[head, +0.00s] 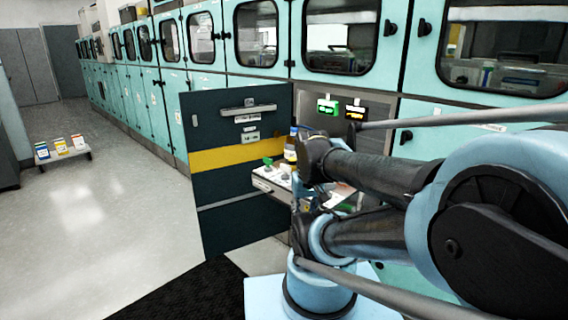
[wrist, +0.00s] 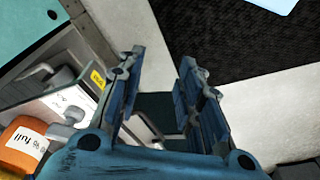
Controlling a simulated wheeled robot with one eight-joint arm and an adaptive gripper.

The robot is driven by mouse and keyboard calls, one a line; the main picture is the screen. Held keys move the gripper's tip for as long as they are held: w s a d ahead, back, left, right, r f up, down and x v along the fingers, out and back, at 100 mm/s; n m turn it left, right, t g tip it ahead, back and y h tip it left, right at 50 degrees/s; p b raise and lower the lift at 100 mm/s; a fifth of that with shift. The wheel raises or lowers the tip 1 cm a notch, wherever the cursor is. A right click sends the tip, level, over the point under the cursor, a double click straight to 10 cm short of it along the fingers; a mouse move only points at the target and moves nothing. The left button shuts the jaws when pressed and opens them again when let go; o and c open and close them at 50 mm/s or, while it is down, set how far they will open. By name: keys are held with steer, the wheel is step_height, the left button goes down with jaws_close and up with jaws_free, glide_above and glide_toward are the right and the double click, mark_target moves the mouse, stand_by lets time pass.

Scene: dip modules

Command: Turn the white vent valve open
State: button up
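My gripper (wrist: 158,75) shows in the wrist view with its two blue fingers spread apart and nothing between them. In the head view my arm hides most of it. In the head view, small white parts (head: 284,169) sit on the pulled-out shelf (head: 266,183), partly behind my arm.
A dark cabinet door with a yellow band (head: 215,158) stands open left of the shelf. A brown bottle (head: 291,146) and a green part (head: 267,161) are at the shelf. Lit green and amber displays (head: 328,107) are above.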

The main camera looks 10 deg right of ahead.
steer(key=shift+o, duration=0.3)
steer(key=shift+w+a, duration=0.1)
steer(key=shift+w, duration=0.1)
steer(key=o, duration=0.4)
steer(key=shift+s+r, duration=0.15)
steer(key=shift+r, duration=0.05)
steer(key=o, duration=0.3)
steer(key=shift+m, duration=0.8)
steer(key=w+r, duration=0.2)
steer(key=r, duration=0.1)
steer(key=w+r, duration=0.2)
steer(key=shift+r, duration=0.2)
steer(key=shift+o, duration=0.2)
step_height(320, 180, up, 12)
steer(key=m+g, duration=0.2)
steer(key=m, duration=0.7)
glide_above(285, 165)
step_height(285, 165, down, 17)
steer(key=shift+r, duration=0.2)
